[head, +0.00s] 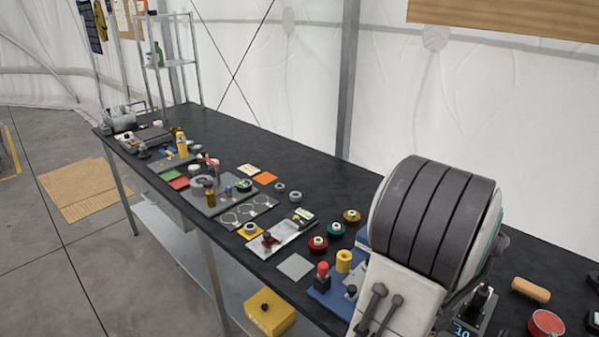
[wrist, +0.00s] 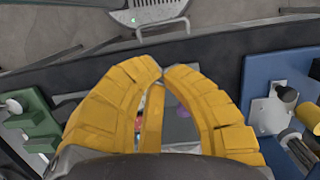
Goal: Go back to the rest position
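My gripper (wrist: 161,68) shows in the wrist view as curved, ribbed yellow fingers. Their tips come together near the middle of the picture, with at most a thin gap. No held object shows between the fingers; small red and purple things seen through the gap appear to lie beyond them. The gripper is above the dark workbench, near its edge. In the head view my gripper cannot be made out; a large part of my own arm fills the right side and hides part of the bench.
The long black workbench (head: 320,185) carries several small parts, spools and trays. A blue fixture (wrist: 262,88) is right of my gripper, a green one (wrist: 35,125) left. A yellow box (head: 270,312) is below the bench. A metal shelf (head: 170,62) stands behind the far end. Open floor lies left.

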